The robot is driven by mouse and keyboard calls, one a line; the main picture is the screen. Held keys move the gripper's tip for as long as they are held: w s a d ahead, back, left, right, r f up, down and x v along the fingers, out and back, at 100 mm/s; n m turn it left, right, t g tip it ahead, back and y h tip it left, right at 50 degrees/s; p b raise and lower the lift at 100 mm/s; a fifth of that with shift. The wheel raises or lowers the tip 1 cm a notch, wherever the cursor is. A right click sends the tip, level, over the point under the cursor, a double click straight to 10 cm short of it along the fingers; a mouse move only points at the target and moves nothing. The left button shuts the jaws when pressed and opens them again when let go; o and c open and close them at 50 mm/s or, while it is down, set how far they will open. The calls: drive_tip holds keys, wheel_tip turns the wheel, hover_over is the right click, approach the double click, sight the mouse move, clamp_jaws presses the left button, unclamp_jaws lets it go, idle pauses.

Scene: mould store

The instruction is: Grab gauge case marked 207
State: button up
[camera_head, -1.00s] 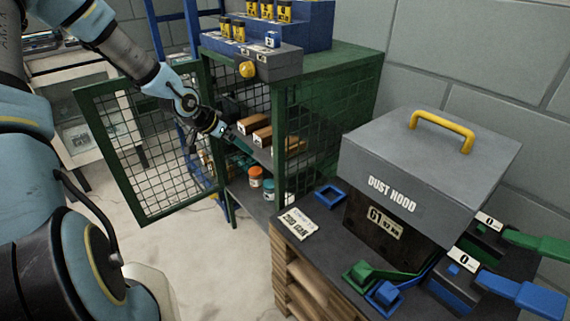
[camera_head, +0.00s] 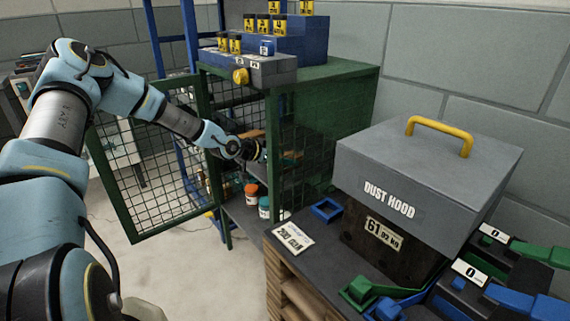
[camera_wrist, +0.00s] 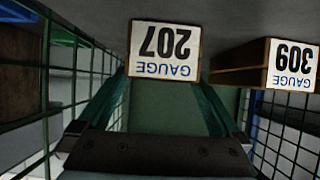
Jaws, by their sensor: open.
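The gauge case marked 207 (camera_wrist: 163,52) shows in the wrist view at the top centre, its white label upside down in the picture. My gripper (camera_wrist: 163,88) is open, with a teal finger towards each side of that case. Whether the fingers touch it I cannot tell. The gauge case marked 309 (camera_wrist: 287,66) sits to its right on the same shelf. In the head view my gripper (camera_head: 259,152) reaches inside the green mesh cabinet (camera_head: 345,100) and hides much of the brown cases; their labels do not show there.
Small jars (camera_head: 252,192) stand on the shelf below. A grey dust hood (camera_head: 430,185) sits on the bench to the right. Mesh walls flank the shelf in the wrist view.

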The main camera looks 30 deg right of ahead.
drive_tip(key=x, duration=0.4)
drive_tip(key=shift+f, duration=0.1)
drive_tip(key=shift+c, duration=0.4)
drive_tip(key=shift+s, duration=0.1)
clamp_jaws()
